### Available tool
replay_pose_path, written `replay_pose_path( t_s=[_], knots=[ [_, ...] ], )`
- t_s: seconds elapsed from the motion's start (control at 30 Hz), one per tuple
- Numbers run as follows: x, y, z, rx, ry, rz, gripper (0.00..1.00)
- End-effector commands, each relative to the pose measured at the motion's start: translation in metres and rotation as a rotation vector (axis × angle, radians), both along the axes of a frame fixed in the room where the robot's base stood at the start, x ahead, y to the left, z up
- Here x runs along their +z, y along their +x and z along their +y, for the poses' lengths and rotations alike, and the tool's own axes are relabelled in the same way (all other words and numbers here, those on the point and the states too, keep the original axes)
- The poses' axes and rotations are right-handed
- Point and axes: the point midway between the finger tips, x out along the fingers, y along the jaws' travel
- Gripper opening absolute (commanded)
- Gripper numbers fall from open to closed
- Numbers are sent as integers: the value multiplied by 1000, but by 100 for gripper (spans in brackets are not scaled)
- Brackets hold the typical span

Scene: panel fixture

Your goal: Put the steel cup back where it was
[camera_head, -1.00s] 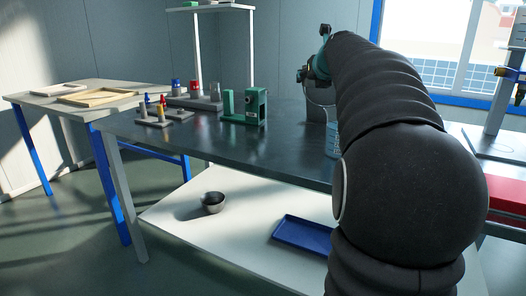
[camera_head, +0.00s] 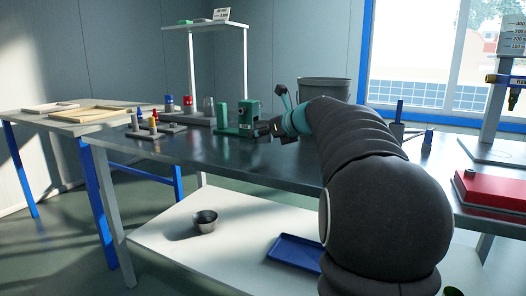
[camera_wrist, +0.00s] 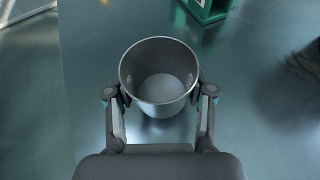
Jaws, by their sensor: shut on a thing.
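The steel cup (camera_wrist: 160,112) is between the two fingers of my gripper (camera_wrist: 160,98) in the wrist view. Its open mouth faces the wrist camera and its inside looks empty. The fingers are shut on its left and right sides. In the head view my gripper (camera_head: 268,130) is over the dark worktable (camera_head: 225,155), just right of the green block fixture (camera_head: 249,113). The cup cannot be made out there. I cannot tell whether its base touches the table.
A rack with red, blue and grey pieces (camera_head: 188,119) stands left of the fixture. A grey bucket (camera_head: 325,90) shows behind my arm. A small metal bowl (camera_head: 205,221) and a blue tray (camera_head: 293,252) lie on the lower shelf.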

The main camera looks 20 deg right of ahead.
Motion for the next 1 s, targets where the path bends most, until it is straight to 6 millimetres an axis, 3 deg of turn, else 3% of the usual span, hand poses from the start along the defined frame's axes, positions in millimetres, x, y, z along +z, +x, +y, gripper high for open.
replay_pose_path(
  t_s=[0.33,0.73,0.77,0.8,0.87,1.0],
  knots=[
    [-37,0,0,-2,1,0,15],
    [-41,0,0,-1,0,0,15],
    [-42,0,0,-1,0,0,56],
    [-41,0,0,-1,0,0,66],
    [-41,0,0,-1,0,0,79],
    [-41,0,0,-1,0,0,79]
  ],
)
